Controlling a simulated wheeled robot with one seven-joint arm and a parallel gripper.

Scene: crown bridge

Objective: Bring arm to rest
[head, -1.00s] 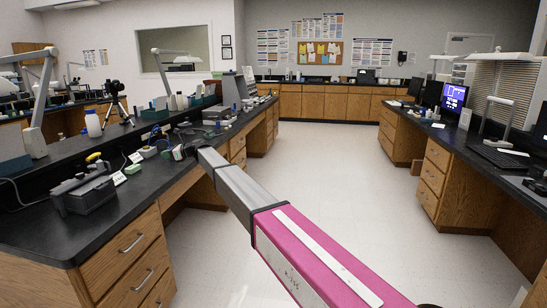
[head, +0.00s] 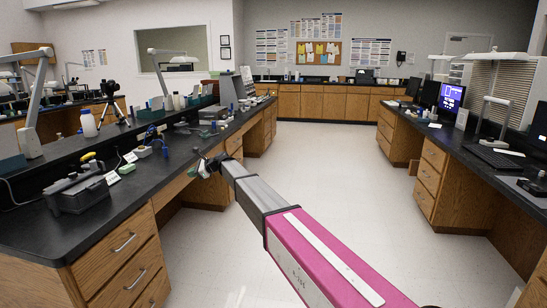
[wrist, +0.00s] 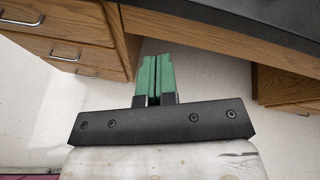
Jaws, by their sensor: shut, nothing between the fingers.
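My gripper (head: 206,162) is at the end of my outstretched pink and grey arm, near the front edge of the left bench in the head view. In the wrist view its two green fingers (wrist: 154,78) are pressed together with nothing between them. Beyond the fingers are pale floor, wooden drawers and the dark bench edge. The fingers look clear of the bench in the wrist view.
The right bench (head: 470,140) holds a monitor (head: 451,98) and keyboard (head: 494,157). The aisle floor (head: 310,165) is clear.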

